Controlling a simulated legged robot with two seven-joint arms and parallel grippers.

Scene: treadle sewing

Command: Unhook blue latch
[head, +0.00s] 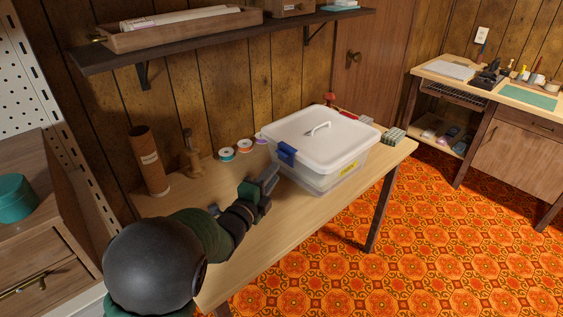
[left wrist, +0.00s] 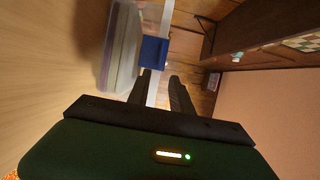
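A clear plastic box (head: 320,176) with a white lid (head: 322,138) stands on the wooden table. The lid has a white handle on top and looks closed. The blue latch (head: 286,153) is on the box's near left end, by the lid's edge. In the left wrist view, the blue latch (left wrist: 155,50) shows just beyond the fingertips. My left gripper (head: 271,176) is in front of that end, a little below the latch. Its two fingers (left wrist: 163,80) are apart, with nothing between them. I cannot tell whether a fingertip touches the box. My right gripper is not in view.
Thread spools (head: 227,154), a wooden stand (head: 193,155) and a brown tube (head: 148,160) stand on the table left of the box. A dark shelf (head: 215,42) hangs above. The table's front (head: 275,222) is clear.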

